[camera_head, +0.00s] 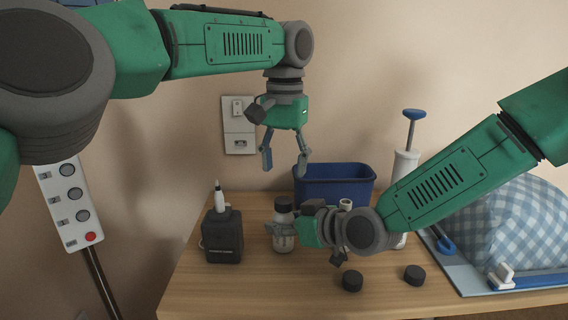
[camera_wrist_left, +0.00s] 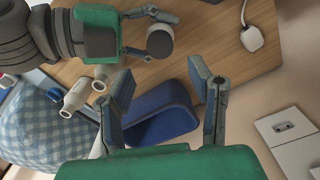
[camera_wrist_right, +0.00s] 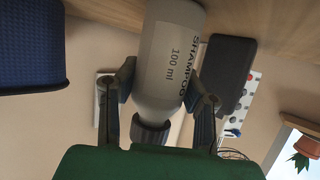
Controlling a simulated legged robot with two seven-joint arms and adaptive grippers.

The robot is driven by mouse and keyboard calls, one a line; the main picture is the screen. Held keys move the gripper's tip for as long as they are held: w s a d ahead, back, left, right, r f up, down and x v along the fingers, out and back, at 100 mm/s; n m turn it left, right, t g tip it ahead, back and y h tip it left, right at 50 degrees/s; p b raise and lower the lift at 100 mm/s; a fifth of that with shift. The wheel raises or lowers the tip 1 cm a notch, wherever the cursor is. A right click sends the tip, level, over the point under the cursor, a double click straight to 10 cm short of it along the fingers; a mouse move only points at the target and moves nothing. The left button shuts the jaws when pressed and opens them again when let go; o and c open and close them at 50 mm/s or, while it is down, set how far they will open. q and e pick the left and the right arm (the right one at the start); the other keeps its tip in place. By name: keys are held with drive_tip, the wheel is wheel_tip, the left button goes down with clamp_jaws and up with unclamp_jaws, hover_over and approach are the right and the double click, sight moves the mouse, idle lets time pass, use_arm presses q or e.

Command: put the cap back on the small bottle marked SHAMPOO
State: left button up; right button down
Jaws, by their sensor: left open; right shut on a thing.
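The small white bottle (camera_head: 284,243) stands upright on the table; its label reads SHAMPOO, 100 ml in the right wrist view (camera_wrist_right: 172,60). A dark ribbed cap (camera_head: 283,204) sits on its neck and also shows in the right wrist view (camera_wrist_right: 152,134); I cannot tell how tightly it is seated. My right gripper (camera_head: 283,231) is shut on the bottle's body from the right. My left gripper (camera_head: 285,167) is open and empty, fingers down, above the capped bottle. In the left wrist view the cap's round top (camera_wrist_left: 160,43) lies beyond the open fingers.
Two loose dark caps (camera_head: 352,281) (camera_head: 414,275) lie at the front. A black container (camera_head: 222,238) stands left of the bottle, a blue bin (camera_head: 335,183) behind. A white pump (camera_head: 403,170) and checked laundry (camera_head: 520,225) are at right. The table's front left is clear.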

sight(284, 199)
use_arm(q)
drive_tip(key=shift+f, duration=0.1)
drive_tip(key=shift+f, duration=3.95)
clamp_jaws()
drive_tip(key=shift+o, duration=0.8)
unclamp_jaws()
wheel_tip(284, 199, up, 12)
drive_tip(key=shift+d, duration=0.15)
